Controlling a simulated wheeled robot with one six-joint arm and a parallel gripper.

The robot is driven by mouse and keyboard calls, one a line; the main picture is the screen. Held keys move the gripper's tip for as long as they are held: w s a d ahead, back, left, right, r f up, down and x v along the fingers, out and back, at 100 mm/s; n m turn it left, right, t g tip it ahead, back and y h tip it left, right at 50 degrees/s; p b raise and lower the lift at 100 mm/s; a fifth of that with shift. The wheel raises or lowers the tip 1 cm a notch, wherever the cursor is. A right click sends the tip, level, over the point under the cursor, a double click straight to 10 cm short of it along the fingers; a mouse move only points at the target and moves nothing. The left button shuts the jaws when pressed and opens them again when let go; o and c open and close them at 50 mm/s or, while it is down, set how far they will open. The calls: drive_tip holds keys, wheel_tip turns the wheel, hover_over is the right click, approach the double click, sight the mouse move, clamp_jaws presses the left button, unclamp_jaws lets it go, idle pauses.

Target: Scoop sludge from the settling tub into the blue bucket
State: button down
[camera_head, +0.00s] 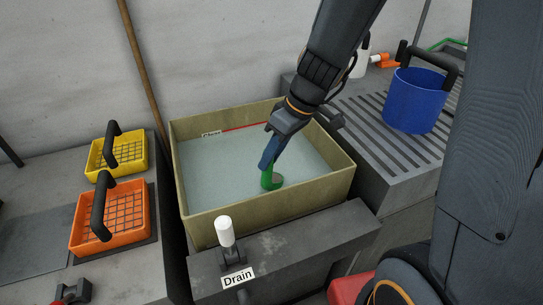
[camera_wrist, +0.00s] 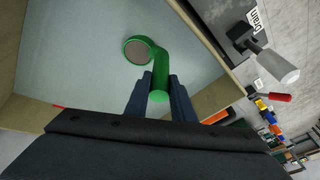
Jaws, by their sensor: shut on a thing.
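The settling tub (camera_head: 270,217) is beige and square, with pale grey-blue liquid filling much of it. My gripper (camera_head: 268,162) reaches down inside the tub, shut on a green scoop (camera_head: 267,180). In the wrist view, my gripper (camera_wrist: 160,86) has its two fingers on either side of the handle of the green scoop (camera_wrist: 158,66), which bends to a round grey-brown face (camera_wrist: 137,51). I cannot tell whether that face is sludge or the tool itself, or how deep it sits. The blue bucket (camera_head: 413,104) stands upright at the right; its inside is mostly hidden.
The bucket stands on a grey ribbed board (camera_head: 385,140). A yellow basket (camera_head: 128,155) and an orange basket (camera_head: 128,225) sit left of the tub. A white-handled valve (camera_head: 225,232) labelled Drain is in front. A wooden pole (camera_head: 140,65) leans behind.

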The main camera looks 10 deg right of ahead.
wheel_tip(320, 180, up, 13)
drive_tip(key=t+h+p, duration=0.1)
drive_tip(key=t+p, duration=0.1)
drive_tip(key=p, duration=0.5)
drive_tip(key=shift+n+t+h, duration=0.3)
idle(0.6)
